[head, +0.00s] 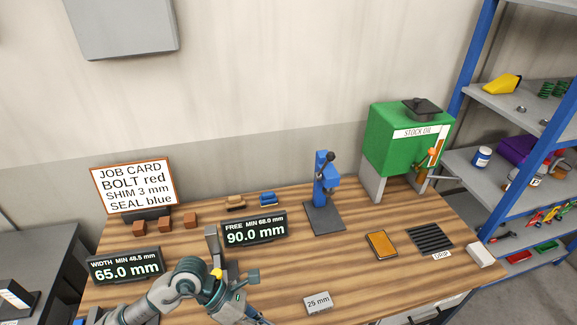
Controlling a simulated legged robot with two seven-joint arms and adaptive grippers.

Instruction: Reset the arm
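My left arm comes in from the bottom left and bends over the front of the wooden bench (350,285). My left gripper (256,295) is low over the bench, in front of the display that reads 90.0 mm. Its fingers are small and partly cut off by the bottom edge, so I cannot tell whether it is open or holds anything. My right gripper is not in view.
A grey upright (212,241) stands just behind my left arm. Shelves (515,110) stand right.

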